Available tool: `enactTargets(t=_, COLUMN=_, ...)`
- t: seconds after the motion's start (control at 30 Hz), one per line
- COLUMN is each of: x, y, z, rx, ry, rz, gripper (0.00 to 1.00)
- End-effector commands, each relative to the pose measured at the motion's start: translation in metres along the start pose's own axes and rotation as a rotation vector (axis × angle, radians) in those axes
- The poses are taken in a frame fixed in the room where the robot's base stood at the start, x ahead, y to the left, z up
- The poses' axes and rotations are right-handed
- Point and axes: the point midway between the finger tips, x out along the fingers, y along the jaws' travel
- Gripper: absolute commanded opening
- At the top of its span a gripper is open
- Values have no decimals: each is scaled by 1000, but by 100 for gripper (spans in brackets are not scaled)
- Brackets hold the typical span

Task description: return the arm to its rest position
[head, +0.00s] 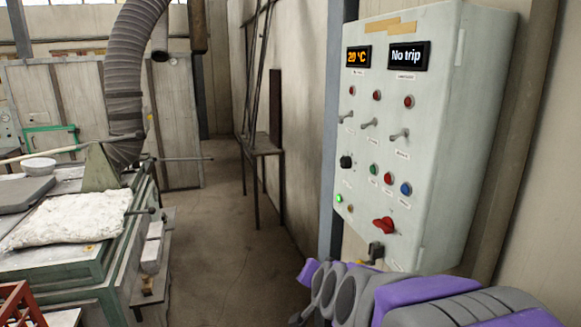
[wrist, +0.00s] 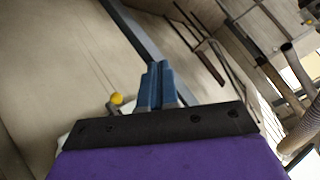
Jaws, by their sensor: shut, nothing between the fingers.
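My gripper (wrist: 156,84) shows in the wrist view as two blue fingers pressed together beyond a dark bar and a purple housing. Nothing is between them. In the head view my purple and grey arm reaches in from the bottom right, below the control panel (head: 425,150). I cannot make out the fingertips there. The panel is a pale box on the wall, with switches, coloured buttons and a red rotary knob (head: 384,225). Its displays read "20 °C" and "No trip".
A yellow knob (wrist: 116,99) shows left of the fingers in the wrist view. A green-framed workbench (head: 110,250) with a white sack (head: 70,217) stands at left, under a ribbed duct (head: 124,80). A narrow metal stand (head: 262,145) is by the wall. The floor between is clear.

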Motion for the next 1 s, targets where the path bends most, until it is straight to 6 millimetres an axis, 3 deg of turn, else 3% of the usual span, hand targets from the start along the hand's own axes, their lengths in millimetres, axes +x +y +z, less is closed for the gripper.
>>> enactTargets(t=0.03, x=-8, y=16, z=24, rx=-40, ry=-72, rz=23, gripper=0)
enactTargets(t=0.17, x=-38, y=57, z=85, rx=-149, ry=-282, rz=93, gripper=0)
enactTargets(t=0.3, x=-82, y=108, z=149, rx=-257, ry=-511, rz=181, gripper=0)
enactTargets(t=0.5, x=-154, y=179, z=221, rx=-369, ry=-808, rz=311, gripper=0)
enactTargets(t=0.7, x=-204, y=217, z=256, rx=-413, ry=-985, rz=392, gripper=0)
enactTargets(t=1.0, x=-214, y=224, z=260, rx=-421, ry=-1017, rz=408, gripper=0)
